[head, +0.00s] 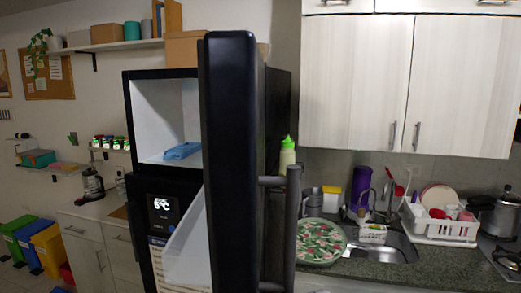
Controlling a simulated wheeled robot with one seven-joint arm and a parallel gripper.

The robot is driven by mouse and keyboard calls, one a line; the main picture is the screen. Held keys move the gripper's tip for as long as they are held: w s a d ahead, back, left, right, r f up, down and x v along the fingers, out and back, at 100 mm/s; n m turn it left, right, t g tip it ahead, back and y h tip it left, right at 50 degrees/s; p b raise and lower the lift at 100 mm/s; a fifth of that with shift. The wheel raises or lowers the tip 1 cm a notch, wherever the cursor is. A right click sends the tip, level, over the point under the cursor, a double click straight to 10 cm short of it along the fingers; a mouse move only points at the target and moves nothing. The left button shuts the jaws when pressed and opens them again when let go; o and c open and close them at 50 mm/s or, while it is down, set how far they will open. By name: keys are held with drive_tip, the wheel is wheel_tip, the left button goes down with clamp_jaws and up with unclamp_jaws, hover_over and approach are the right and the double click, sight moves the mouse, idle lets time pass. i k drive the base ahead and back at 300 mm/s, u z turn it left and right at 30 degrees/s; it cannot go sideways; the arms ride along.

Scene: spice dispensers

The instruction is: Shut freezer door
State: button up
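The freezer (128,120) is a tall black cabinet left of centre in the head view. Its upper compartment (150,110) is open, with white walls and a blue item (182,151) on its floor. The black freezer door (228,160) stands open toward me, seen nearly edge-on and close to the camera. Its grey vertical handle (292,230) is on the right side. A lower black front with a lit display (163,204) shows below the compartment. The door hides part of the freezer. My gripper is not in view.
At right are a dark counter (400,270), a sink (385,245), a dish rack (440,229), a patterned plate (320,241) and wall cabinets (400,85). A green-capped bottle (287,157) shows behind the handle. Coloured bins (48,245) stand at far left.

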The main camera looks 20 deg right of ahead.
sight(223, 250)
drive_tip(key=u, duration=0.2)
drive_tip(key=k, duration=1.15)
drive_tip(key=z, duration=0.2)
drive_tip(key=i, duration=0.55)
drive_tip(key=u, duration=0.6)
drive_tip(key=k, duration=0.7)
drive_tip(key=u, duration=0.75)
drive_tip(key=i, duration=0.25)
